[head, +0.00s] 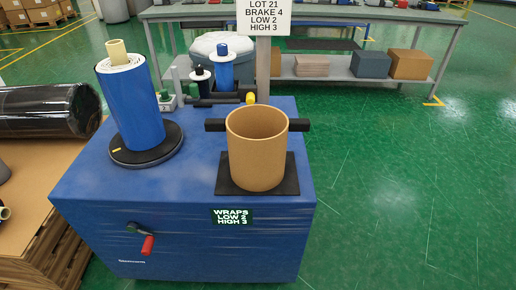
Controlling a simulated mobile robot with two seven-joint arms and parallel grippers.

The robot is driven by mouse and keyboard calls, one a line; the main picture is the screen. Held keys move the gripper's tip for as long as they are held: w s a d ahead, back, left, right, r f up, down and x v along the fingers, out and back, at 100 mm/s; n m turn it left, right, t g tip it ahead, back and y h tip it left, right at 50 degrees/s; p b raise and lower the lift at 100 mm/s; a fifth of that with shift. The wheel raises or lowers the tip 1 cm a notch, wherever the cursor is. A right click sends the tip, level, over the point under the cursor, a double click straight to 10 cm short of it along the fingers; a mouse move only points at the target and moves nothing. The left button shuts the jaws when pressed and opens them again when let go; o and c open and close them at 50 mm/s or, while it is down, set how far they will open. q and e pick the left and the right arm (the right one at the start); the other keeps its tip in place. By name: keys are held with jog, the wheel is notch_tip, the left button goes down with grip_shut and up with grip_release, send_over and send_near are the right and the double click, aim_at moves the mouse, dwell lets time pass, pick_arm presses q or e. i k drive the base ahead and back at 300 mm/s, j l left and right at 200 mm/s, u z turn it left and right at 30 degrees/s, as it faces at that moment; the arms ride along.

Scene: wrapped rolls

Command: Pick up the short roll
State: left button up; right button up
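A wide, short tan cylinder (257,158) with an open top stands upright on a black square plate (290,182) at the right of a blue-topped cabinet. Dark stubs show at its left and right sides near the top. A tall blue roll (135,105) with a white end and a cream core stands, slightly tilted in the picture, on a black round turntable (168,150) at the left. A smaller blue roll (224,72) stands behind. The frames do not settle which one is called the short roll. Neither of my grippers shows.
The blue cabinet (95,180) has a red-handled crank (147,244) on its front. A sign (264,15) stands on a post behind. A black wrapped roll (45,111) lies on cardboard at left. A grey bench (415,15) is behind. Green floor at right is clear.

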aim_at(125, 80)
jog(key=z, duration=0.3)
jog(key=j+z, duration=0.7)
jog(key=k+j+z, duration=0.15)
jog(key=j, duration=0.25)
jog(key=j+z, duration=0.1)
jog(key=j, duration=0.25)
jog(key=k, duration=0.05)
